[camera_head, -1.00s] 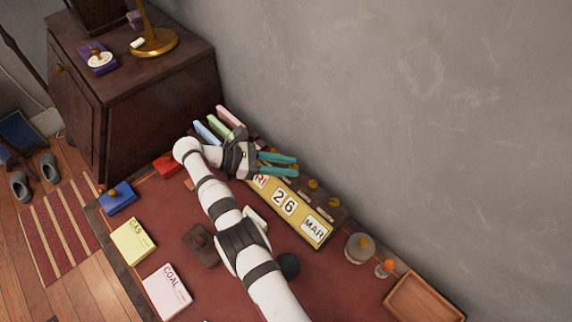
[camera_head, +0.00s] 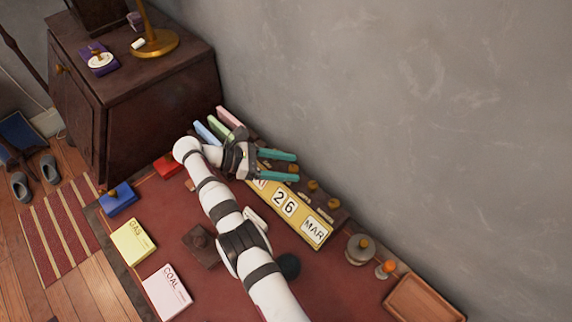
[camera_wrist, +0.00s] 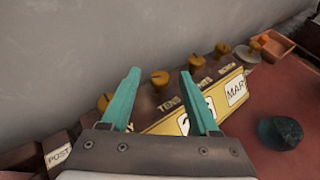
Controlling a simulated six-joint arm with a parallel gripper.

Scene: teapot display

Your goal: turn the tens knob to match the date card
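The yellow calendar (camera_head: 318,231) stands along the wall side of the desk and reads 26 MAR; my gripper hides most of its day window. The orange tens knob (camera_wrist: 160,79) is on the calendar's dark top, behind the TENS label. My gripper (camera_head: 297,168) is open above the calendar. In the wrist view, the tens knob shows between the teal fingertips of my gripper (camera_wrist: 160,72); I cannot tell how far down they reach. Other knobs sit on either side, including the units knob (camera_wrist: 195,62) and month knob (camera_wrist: 222,48). I cannot make out a date card.
A round grey pot (camera_head: 359,250) and a wooden tray (camera_head: 424,300) stand right of the calendar. The wall (camera_head: 420,110) rises close behind. Pastel upright cards (camera_head: 229,117) stand left of it. A dark round object (camera_wrist: 280,132) lies on the red desk top.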

